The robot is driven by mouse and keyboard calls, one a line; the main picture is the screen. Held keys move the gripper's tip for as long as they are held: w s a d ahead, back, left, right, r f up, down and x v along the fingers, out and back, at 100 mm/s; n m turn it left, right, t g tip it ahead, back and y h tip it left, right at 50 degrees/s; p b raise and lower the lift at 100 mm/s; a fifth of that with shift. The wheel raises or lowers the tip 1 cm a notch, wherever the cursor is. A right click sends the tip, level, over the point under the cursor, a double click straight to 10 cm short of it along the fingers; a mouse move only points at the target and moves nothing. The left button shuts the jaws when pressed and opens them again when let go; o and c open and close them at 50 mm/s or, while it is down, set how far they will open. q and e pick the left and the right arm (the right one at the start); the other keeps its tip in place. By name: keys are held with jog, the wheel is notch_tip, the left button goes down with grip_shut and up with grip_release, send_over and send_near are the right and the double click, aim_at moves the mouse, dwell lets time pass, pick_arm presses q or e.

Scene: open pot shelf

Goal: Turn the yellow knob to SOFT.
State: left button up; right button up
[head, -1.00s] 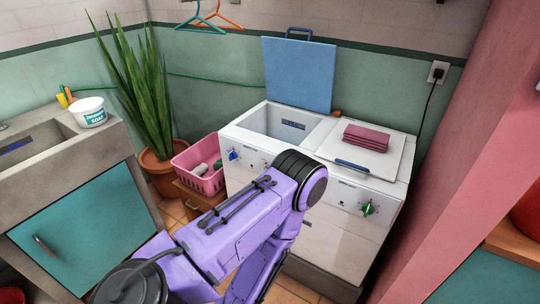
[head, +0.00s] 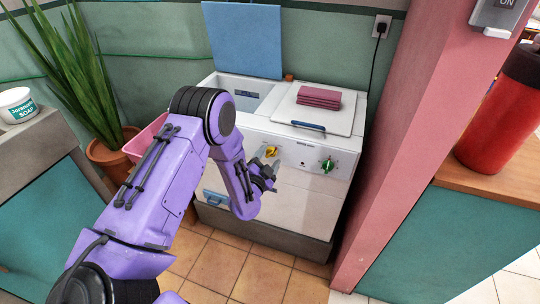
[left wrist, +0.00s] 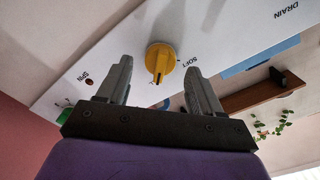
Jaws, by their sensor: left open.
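The yellow knob (head: 271,151) is on the washing machine's white front panel, left of the green knob. In the left wrist view the yellow knob (left wrist: 160,58) shows large, with the word SOFT to its right. A narrow dark-marked end of the knob points down in that view, not at SOFT. My left gripper (head: 266,172) is at the panel just below the knob in the head view. In the left wrist view the open left gripper (left wrist: 159,66) has one finger on each side of the knob; contact cannot be told. My right gripper is out of view.
The green knob (head: 327,165) is at the panel's right. Folded pink cloths (head: 319,97) lie on the machine's lid. A pink pillar (head: 395,150) stands close on the right, beside a counter with a red container (head: 505,110). Tiled floor is free in front.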

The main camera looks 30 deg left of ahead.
pick_arm(q)
jog(key=shift+x, duration=0.85)
jog(key=shift+c, duration=0.4)
jog(key=c, duration=1)
jog(key=shift+o, duration=0.2)
